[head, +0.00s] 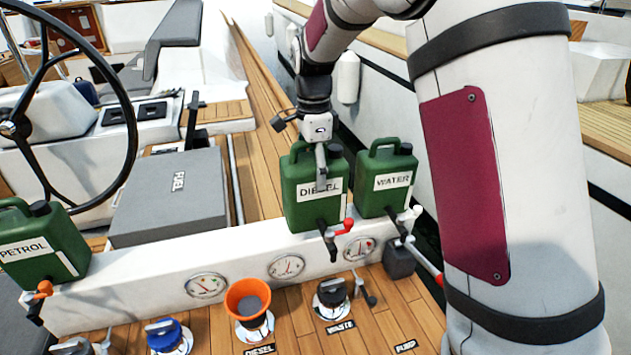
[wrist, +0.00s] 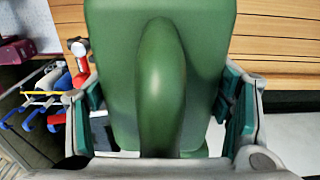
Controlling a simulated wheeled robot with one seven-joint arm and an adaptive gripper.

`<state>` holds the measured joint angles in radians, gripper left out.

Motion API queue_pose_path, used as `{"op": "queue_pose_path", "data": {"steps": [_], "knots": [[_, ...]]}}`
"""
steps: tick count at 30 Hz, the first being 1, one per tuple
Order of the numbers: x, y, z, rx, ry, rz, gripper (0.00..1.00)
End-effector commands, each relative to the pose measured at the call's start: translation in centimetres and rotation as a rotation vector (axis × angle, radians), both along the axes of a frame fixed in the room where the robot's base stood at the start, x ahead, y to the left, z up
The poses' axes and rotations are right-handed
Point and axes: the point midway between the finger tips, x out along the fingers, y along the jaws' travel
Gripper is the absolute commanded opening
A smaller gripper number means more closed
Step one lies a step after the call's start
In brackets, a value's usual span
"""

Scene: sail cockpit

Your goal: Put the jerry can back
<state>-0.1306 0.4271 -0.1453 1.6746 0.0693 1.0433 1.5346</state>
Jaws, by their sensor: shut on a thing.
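The green jerry can labelled DIESEL (head: 300,200) stands upright at the white ledge in the head view. My gripper (head: 320,165) comes down from above and is shut on this can. In the wrist view the can (wrist: 160,110) fills the middle, its handle facing the camera, with the fingers of my gripper (wrist: 160,95) on both sides. I cannot tell whether the can's base touches the ledge. A green WATER can (head: 388,185) stands close to its right. A green PETROL can (head: 45,245) is at the far left.
The white ledge (head: 150,285) has gauges on its face and is bare between the PETROL and DIESEL cans. A red-handled tap (head: 335,238) is in front of the DIESEL can. An orange funnel (head: 247,298) stands over the deck fitting marked DIESEL. A grey FUEL box (head: 170,200) is behind.

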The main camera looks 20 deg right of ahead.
Motion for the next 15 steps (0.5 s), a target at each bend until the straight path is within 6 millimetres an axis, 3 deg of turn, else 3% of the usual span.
{"op": "queue_pose_path", "data": {"steps": [6,15], "knots": [[3.5,-0.8,-0.3,0.001,-0.001,-0.001,0.12],[4.7,-1.1,-0.7,0.001,0.000,0.000,0.12]]}}
